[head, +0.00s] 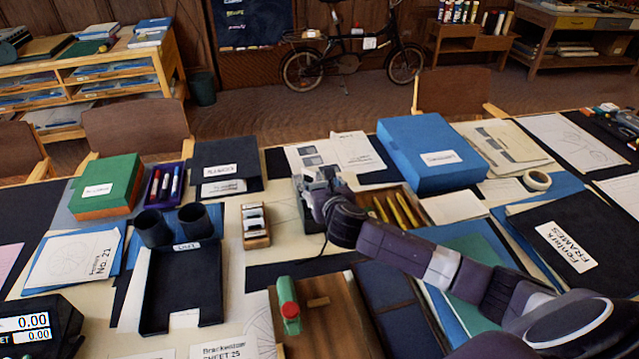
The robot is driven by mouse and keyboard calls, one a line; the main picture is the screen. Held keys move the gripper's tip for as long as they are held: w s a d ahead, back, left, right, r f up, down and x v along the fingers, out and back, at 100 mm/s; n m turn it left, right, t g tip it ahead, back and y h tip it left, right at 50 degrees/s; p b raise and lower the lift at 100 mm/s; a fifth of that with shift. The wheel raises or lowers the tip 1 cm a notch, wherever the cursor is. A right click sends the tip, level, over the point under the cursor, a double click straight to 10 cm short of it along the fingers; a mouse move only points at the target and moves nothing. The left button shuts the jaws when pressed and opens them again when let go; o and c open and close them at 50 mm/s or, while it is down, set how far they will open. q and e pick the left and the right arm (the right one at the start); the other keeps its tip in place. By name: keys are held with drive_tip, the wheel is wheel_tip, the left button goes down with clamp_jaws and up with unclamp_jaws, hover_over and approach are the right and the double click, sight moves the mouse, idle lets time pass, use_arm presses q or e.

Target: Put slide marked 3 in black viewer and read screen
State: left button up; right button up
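My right arm reaches in from the lower right, and its gripper (318,180) is over the middle of the table. It is seen from behind, so its fingers and anything between them cannot be made out. A small wooden rack (256,239) left of the gripper holds several small pale, dark-edged pieces that look like slides. Their marks are too small to read, so I cannot tell which is 3. I cannot clearly pick out the black viewer; the gripper and arm hide part of the table there. My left gripper is not in view.
A black device (45,344) at lower left shows 0.00 twice. A black tray (182,285), dark cups (153,228), a green-and-orange box (107,188), a blue box (430,150), a tray's yellow tools (393,210) and a wooden board with a green-and-red tool (289,305) crowd the table.

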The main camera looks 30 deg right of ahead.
drive_tip(key=v, duration=1.2)
idle(0.6)
